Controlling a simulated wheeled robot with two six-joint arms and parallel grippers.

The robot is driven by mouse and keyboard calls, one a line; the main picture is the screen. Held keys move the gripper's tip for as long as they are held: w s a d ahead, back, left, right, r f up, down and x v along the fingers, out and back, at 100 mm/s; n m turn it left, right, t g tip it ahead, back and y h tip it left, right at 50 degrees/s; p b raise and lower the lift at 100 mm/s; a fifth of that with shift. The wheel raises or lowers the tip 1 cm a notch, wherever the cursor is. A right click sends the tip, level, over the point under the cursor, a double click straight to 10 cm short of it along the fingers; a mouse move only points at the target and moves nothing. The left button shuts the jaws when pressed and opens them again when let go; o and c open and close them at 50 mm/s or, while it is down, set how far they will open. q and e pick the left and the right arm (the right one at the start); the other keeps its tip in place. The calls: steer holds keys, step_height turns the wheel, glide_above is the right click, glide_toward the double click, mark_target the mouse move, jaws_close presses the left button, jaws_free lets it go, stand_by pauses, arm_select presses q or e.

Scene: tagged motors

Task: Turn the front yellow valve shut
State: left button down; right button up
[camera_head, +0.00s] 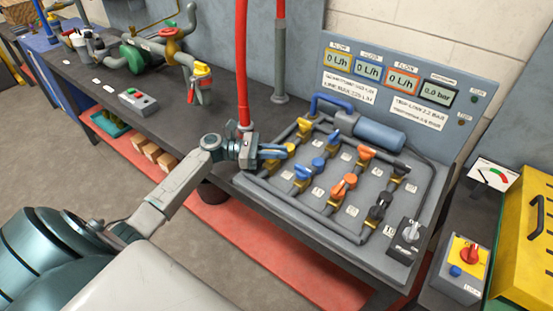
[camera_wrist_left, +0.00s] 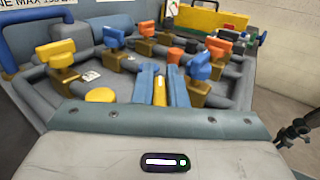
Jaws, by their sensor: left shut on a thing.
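The front yellow valve has a yellow handle (camera_wrist_left: 159,92), gripped between the blue fingers of my left gripper (camera_wrist_left: 160,85) in the left wrist view. In the head view my left gripper (camera_head: 274,150) reaches the left edge of the valve panel, and only the tip of the yellow handle (camera_head: 291,147) shows past the fingers. The fingers hide most of this valve's body. A second yellow valve (camera_head: 304,126) stands behind it on the pipes, apart from the gripper; it is at the left in the wrist view (camera_wrist_left: 55,52). My right gripper is not in view.
Blue valves (camera_head: 302,173), orange valves (camera_head: 345,185) and black valves (camera_head: 376,213) stand close by on the grey panel. A red vertical pipe (camera_head: 242,70) rises just behind my left gripper. Flow displays (camera_head: 367,70) at the back read 0 L/h.

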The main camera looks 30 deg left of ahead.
arm_select(q)
steer(key=m+g, duration=0.1)
steer(key=g+h+b, duration=0.1)
steer(key=shift+f+m+g+b, duration=0.25)
steer(key=shift+m+g+b, duration=0.05)
steer(key=shift+m, duration=0.1)
steer(key=g, duration=0.1)
steer(key=m+g+b, duration=0.1)
steer(key=m+g+h, duration=0.1)
steer(key=shift+s+d+g+b, duration=0.1)
steer(key=shift+s+g+b, duration=0.15)
steer(key=shift+g+b, duration=0.05)
steer(key=shift+r+m+g, duration=0.1)
steer(key=shift+m+g, duration=0.4)
steer(key=shift+s+m+g+b, duration=0.15)
steer(key=shift+m+g+b, duration=0.25)
steer(key=shift+g, duration=0.35)
steer(key=shift+s+m+g+b, duration=0.2)
steer(key=shift+m+g, duration=0.3)
steer(key=shift+g, duration=0.25)
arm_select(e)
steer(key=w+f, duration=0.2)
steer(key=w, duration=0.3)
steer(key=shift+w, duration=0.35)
arm_select(q)
steer(key=c, duration=1.5)
jaws_free()
steer(key=shift+w+d, duration=0.1)
steer(key=shift+d, duration=0.05)
steer(key=shift+o, duration=0.2)
